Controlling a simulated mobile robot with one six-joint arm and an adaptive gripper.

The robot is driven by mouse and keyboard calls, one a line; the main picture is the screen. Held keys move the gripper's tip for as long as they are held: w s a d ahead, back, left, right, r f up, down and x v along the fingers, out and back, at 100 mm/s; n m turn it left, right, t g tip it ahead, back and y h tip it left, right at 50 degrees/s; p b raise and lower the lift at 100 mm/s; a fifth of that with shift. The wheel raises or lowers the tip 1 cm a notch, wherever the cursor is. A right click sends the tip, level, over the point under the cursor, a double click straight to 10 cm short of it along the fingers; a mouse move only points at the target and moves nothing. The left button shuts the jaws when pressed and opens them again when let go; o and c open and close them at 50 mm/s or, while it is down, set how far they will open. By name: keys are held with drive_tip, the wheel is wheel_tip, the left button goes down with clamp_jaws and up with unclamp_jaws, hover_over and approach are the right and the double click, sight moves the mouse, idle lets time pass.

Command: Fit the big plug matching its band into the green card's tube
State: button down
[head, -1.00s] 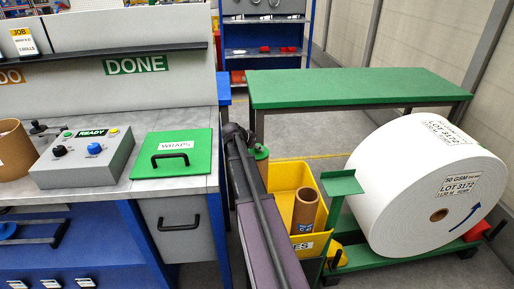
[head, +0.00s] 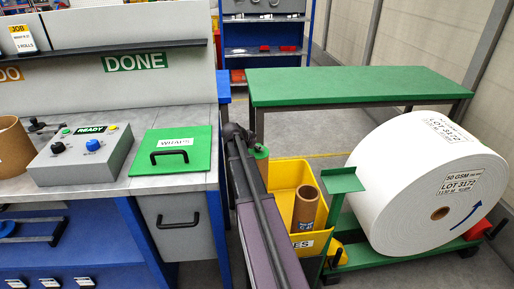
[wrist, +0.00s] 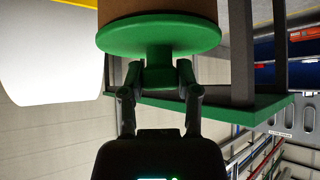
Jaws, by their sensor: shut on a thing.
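My gripper (wrist: 158,78) is shut on the stem of a green plug (wrist: 158,40) with a wide round flange. In the wrist view, a brown cardboard tube (wrist: 157,8) lies directly past the flange, which hides its end. I cannot tell whether the plug is seated in it or only against it. The plug's green top also shows small in the head view (head: 261,152), beside my dark arm and at the yellow bin's back left. Another brown tube (head: 305,210) stands tilted in the yellow bin (head: 285,178), with a blue label low on it. I make out no green card.
A large white paper roll (head: 415,185) lies on a green cart at right. A green table (head: 360,86) stands behind. At left, a bench holds a control box (head: 80,155) and a green lid marked WRAPS (head: 190,165). Floor shows between bin and green table.

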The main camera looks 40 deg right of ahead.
drive_tip(key=shift+c, duration=1.3)
unclamp_jaws()
